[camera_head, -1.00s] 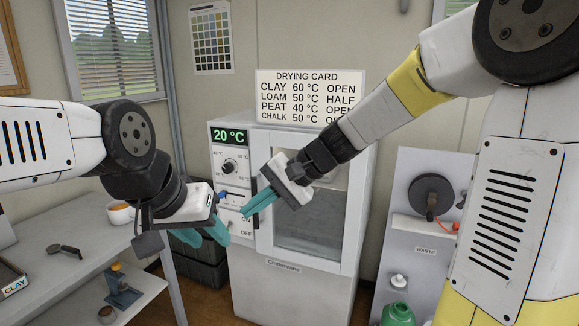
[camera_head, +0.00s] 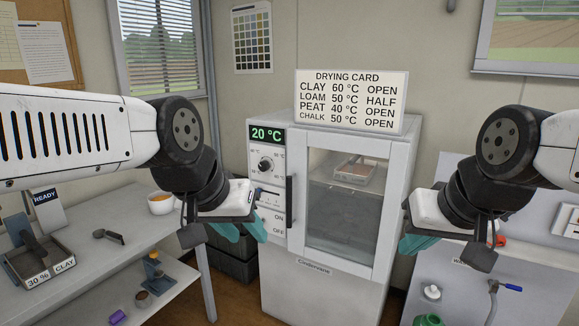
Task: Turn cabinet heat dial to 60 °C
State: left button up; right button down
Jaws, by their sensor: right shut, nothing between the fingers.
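The drying cabinet (camera_head: 402,165) stands in the middle with its glass door closed. Its heat dial (camera_head: 265,164) is a round dark knob on the white panel at the left of the door. The green display (camera_head: 267,135) above it reads 20 °C. My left gripper (camera_head: 241,231) is open and empty, in front of the panel's lower left, apart from the dial. My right gripper (camera_head: 420,243) is shut and empty, right of the cabinet door. The drying card (camera_head: 351,100) on top lists clay 60 °C, open.
Below the dial are a slider (camera_head: 268,191) and an ON/OFF switch panel (camera_head: 271,221). A dark door handle (camera_head: 290,201) stands just right of the dial. A tray (camera_head: 355,170) sits inside the cabinet. A bench (camera_head: 125,255) with a cup and clay tray is at left.

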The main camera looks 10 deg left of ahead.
aim_at(263, 165)
jog(key=i+u, duration=0.1)
jog(key=u, duration=0.3)
jog(key=i+j+u, duration=0.1)
jog(key=u, duration=0.25)
jog(key=i+u, duration=0.15)
jog(key=u, duration=0.25)
jog(key=i+u, duration=0.1)
jog(key=u, duration=0.25)
